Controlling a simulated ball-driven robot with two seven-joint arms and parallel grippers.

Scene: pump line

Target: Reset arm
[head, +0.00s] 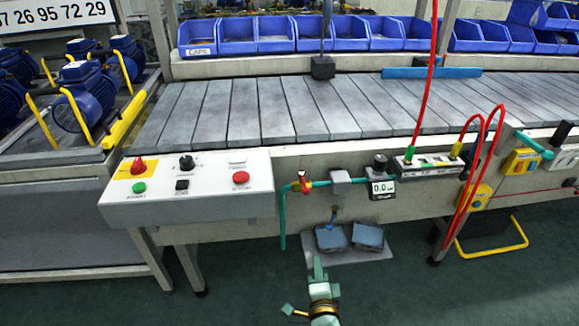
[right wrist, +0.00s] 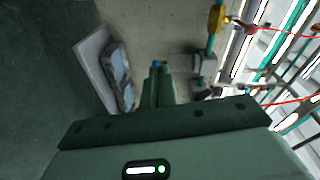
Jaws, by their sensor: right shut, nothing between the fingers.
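My right gripper (head: 318,262) is low in the middle of the head view, in front of the conveyor's frame and over the green floor. Its fingers are together with nothing between them. In the right wrist view the closed fingers (right wrist: 157,75) point at the pale side of the frame. The blue foot pedals (head: 331,238) on their grey plate lie just beyond the fingertips in the head view; I cannot tell the exact gap. My left gripper is not in view.
A control panel (head: 190,187) with buttons juts out at the left. A teal pipe (head: 283,225) and a gauge (head: 382,188) are on the frame. Red hoses (head: 473,180) hang at the right. The slatted conveyor (head: 250,110) lies behind. Open floor (head: 240,290) is in front.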

